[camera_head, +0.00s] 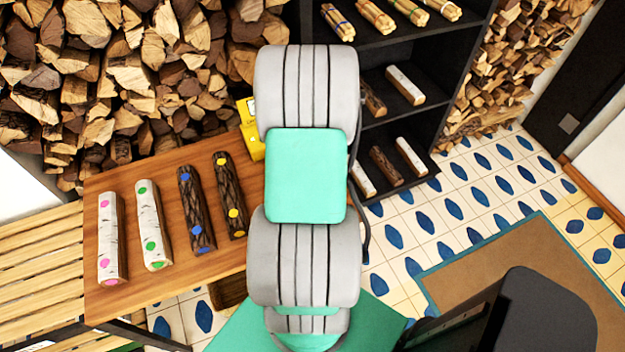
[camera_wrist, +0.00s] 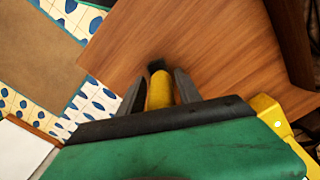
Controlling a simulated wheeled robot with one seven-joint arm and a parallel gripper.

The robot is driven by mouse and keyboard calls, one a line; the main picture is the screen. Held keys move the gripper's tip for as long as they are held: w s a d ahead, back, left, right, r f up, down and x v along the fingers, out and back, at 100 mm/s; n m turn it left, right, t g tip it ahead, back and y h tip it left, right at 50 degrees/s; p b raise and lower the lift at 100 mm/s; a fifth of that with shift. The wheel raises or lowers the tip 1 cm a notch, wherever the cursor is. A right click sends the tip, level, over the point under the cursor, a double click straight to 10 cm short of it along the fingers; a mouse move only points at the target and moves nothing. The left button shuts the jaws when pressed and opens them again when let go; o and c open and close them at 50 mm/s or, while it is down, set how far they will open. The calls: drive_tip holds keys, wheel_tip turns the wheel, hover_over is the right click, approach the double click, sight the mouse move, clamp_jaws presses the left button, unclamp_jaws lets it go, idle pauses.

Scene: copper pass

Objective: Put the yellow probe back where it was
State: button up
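The yellow probe (camera_wrist: 160,91) is a short yellow cylinder with a dark end. In the wrist view it sits between the two fingers of my gripper (camera_wrist: 160,82), which look closed on it. The dark end points toward the wooden tabletop (camera_wrist: 200,45); I cannot tell whether it touches. A yellow box-like device (camera_head: 250,128) stands at the back edge of the table, partly behind my arm. Its yellow body also shows at the right of the wrist view (camera_wrist: 271,115). In the head view my arm hides the gripper and probe.
Several logs with coloured dots lie on the left of the table (camera_head: 125,305), including a dark one with yellow dots (camera_head: 230,197). A dark shelf (camera_head: 388,135) holds logs and bundles at the back right. Stacked firewood is behind the table. The tabletop around my gripper looks clear.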

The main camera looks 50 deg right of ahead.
drive_tip(key=shift+o, duration=1)
drive_tip(key=shift+r, duration=0.35)
wheel_tip(320, 180, up, 12)
drive_tip(key=shift+f+b, duration=0.15)
drive_tip(key=shift+b, duration=0.75)
drive_tip(key=shift+w+a, duration=0.25)
drive_tip(key=w+a+r+n+t, duration=0.1)
drive_tip(key=w+a+r+n, duration=0.15)
drive_tip(key=a, duration=0.45)
drive_tip(key=w+a+r+n+t, duration=0.1)
drive_tip(key=w+a+r+n, duration=0.15)
drive_tip(key=a, duration=0.35)
drive_tip(key=w+a+r+n, duration=0.2)
drive_tip(key=w+a+n, duration=0.15)
drive_tip(key=a, duration=0.35)
drive_tip(key=s+a+r+n+t, duration=0.1)
drive_tip(key=a+n, duration=0.3)
drive_tip(key=a, duration=0.6)
drive_tip(key=shift+s+a+r+t, duration=0.2)
drive_tip(key=shift+a+t, duration=0.2)
drive_tip(key=shift+t, duration=0.1)
